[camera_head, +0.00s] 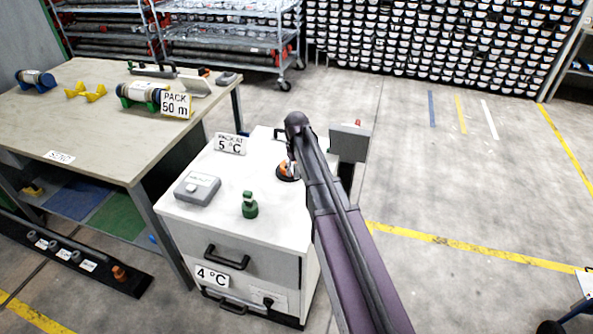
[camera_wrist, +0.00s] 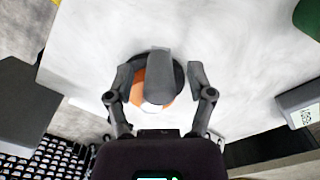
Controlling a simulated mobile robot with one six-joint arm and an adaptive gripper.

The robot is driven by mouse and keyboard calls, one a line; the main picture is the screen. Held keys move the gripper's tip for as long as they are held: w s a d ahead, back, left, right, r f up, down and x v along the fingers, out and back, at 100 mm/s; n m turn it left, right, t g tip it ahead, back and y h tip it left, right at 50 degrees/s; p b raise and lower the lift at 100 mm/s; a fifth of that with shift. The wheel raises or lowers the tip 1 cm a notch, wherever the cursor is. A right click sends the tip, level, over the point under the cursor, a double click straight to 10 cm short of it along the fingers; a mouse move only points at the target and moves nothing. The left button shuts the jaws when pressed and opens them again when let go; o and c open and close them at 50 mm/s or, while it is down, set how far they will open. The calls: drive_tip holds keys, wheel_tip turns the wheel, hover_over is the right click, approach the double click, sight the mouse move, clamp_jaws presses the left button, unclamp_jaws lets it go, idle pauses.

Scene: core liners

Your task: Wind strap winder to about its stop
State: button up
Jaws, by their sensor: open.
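What looks like the strap winder (camera_wrist: 158,72) is a round dark disc with an orange and white part and a dark grey bar across it, on the white cabinet top. In the head view the winder (camera_head: 286,172) shows only in part beside my dark arm, which hides the rest. In the wrist view my gripper (camera_wrist: 157,78) is open, with one finger on each side of the bar and orange part. Gaps show between the fingers and the bar. I cannot tell the winder's turn angle or its stop.
A workbench (camera_head: 60,125) is at left.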

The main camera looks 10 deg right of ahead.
drive_tip(key=shift+c, duration=0.2)
clamp_jaws()
drive_tip(key=shift+d, duration=0.1)
drive_tip(key=shift+a, duration=0.2)
